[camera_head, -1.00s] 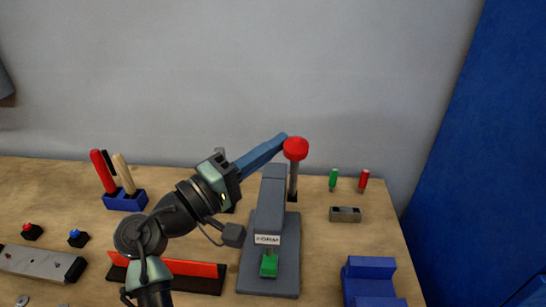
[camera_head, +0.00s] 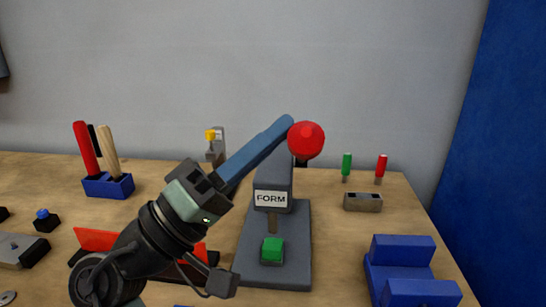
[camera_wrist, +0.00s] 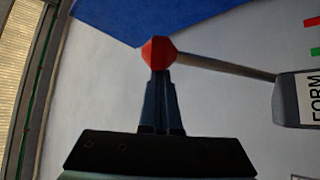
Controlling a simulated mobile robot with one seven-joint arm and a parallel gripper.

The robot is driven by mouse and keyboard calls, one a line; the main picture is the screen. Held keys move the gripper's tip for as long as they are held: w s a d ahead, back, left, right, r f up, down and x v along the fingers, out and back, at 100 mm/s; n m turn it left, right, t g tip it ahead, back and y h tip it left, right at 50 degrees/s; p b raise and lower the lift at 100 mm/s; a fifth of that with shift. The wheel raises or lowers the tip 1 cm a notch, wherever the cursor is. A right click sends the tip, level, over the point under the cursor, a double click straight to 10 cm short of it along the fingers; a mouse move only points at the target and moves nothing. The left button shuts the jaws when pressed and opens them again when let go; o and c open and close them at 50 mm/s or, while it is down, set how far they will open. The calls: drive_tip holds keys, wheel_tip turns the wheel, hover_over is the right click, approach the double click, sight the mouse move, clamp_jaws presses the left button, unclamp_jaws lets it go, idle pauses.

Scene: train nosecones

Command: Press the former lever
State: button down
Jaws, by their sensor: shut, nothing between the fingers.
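The former (camera_head: 274,185) is a grey press with a FORM label, standing on a grey base plate in the head view. Its lever ends in a red knob (camera_head: 306,140) at the upper right of the press; the rod behind the knob is mostly hidden there. In the wrist view the rod (camera_wrist: 225,66) runs from the knob (camera_wrist: 158,52) to the FORM head (camera_wrist: 300,98). My gripper (camera_head: 288,121) is shut and empty, its blue fingers reaching up to the knob's upper left. In the wrist view the fingertips (camera_wrist: 160,74) meet the knob's outline; contact cannot be told for sure.
A green block (camera_head: 272,250) lies on the base plate under the press. A blue tool holder (camera_head: 108,187) stands at left, a blue fixture (camera_head: 402,252) at front right. A grey block (camera_head: 362,201) and green and red-handled tools (camera_head: 347,164) are at back right.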

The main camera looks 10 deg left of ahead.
drive_tip(key=s+f+m+g+h+b, duration=0.3)
drive_tip(key=f+m+b, duration=0.4)
drive_tip(key=b, duration=0.7)
drive_tip(key=shift+s+d+f+g+h+b, duration=0.2)
drive_tip(key=shift+f+g+h+b, duration=0.25)
drive_tip(key=shift+h, duration=0.35)
